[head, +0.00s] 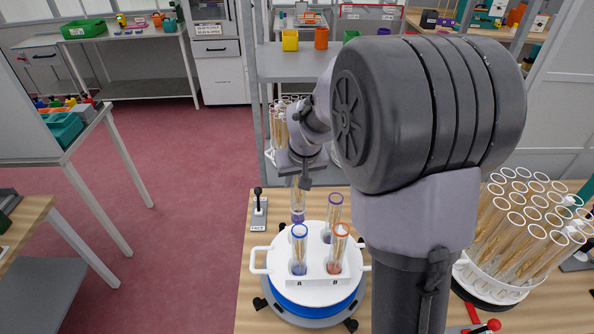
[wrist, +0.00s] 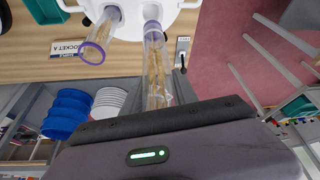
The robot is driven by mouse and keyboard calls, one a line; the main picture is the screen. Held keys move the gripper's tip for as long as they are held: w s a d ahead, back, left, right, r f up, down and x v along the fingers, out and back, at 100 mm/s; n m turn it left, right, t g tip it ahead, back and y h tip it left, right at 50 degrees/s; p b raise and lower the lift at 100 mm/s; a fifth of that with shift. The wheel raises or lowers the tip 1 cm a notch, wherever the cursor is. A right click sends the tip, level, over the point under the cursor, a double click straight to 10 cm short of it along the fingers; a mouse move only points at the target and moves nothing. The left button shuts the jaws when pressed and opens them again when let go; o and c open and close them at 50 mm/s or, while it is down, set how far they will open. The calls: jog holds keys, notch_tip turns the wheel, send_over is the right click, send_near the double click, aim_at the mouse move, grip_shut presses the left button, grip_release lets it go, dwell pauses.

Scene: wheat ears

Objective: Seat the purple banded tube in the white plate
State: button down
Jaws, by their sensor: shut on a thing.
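The white plate (head: 265,259) is round, with side handles, on a blue base on the wooden table. My gripper (head: 300,182) is shut on a clear tube of wheat ears with a purple band (head: 298,215), upright over the plate's back left part. The held tube also shows in the wrist view (wrist: 156,65), its far end at the white plate (wrist: 180,6). I cannot tell whether it is in a hole. Another purple-rimmed tube (head: 333,215) stands in the plate at the back. A blue-rimmed tube (head: 299,250) and an orange-rimmed tube (head: 337,250) stand in front, by letters A and B.
A rack of many wheat tubes (head: 525,230) stands on the right of the table. A small lever (head: 259,205) is left of the plate. My arm hides the plate's right side. Shelving (head: 290,65) stands behind; the red floor at left is open.

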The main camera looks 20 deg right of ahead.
aim_at(297, 199)
jog(key=shift+f, duration=0.8)
jog(key=shift+s, duration=0.1)
notch_tip(297, 199, down, 6)
jog(key=b, duration=0.5)
jog(key=shift+r+b, duration=0.15)
jog(key=shift+b, duration=0.5)
